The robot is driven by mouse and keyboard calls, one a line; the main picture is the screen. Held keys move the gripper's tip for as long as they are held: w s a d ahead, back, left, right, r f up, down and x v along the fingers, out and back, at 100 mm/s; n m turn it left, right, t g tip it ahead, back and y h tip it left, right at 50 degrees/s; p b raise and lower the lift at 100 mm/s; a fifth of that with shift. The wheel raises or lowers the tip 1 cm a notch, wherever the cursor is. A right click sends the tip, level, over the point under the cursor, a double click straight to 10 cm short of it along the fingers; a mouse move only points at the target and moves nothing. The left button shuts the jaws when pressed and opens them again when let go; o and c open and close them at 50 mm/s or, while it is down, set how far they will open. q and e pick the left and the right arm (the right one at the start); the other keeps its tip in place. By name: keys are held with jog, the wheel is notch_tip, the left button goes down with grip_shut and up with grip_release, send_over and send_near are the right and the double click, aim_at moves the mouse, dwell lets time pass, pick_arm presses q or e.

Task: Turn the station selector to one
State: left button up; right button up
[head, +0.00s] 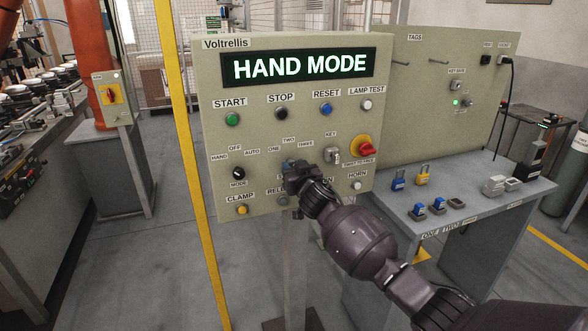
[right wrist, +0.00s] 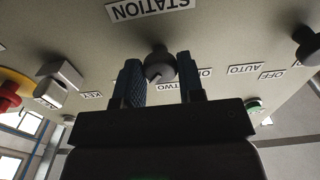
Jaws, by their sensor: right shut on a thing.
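The grey control panel (head: 215,120) stands in front of me, with the labels ONE, TWO and THREE for the station selector below its screen. My right gripper (head: 289,166) is at the panel under these labels and hides the selector in the head view. In the right wrist view the station selector (right wrist: 158,62) is a dark round knob between the two blue fingers of the right gripper (right wrist: 160,82). The fingers are shut on it. A pale mark shows on the knob, but I cannot tell surely which label it points to. My left gripper is out of view.
The screen (head: 299,66) reads HAND MODE. A yellow post (head: 183,130) stands left. A table (head: 480,195) with padlocks stands right.

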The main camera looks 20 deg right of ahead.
jog(key=n, duration=0.3)
jog(key=shift+p, duration=0.35)
jog(key=n+p, duration=0.1)
jog(key=n, duration=0.4)
jog(key=shift+d+n, duration=0.1)
jog(key=shift+n, duration=0.2)
jog(key=n, duration=0.4)
jog(key=shift+p, duration=0.35)
jog(key=n, duration=0.4)
jog(key=shift+r+p, duration=0.1)
jog(key=shift+p, duration=0.2)
jog(key=shift+n, duration=0.5)
jog(key=o, duration=0.9)
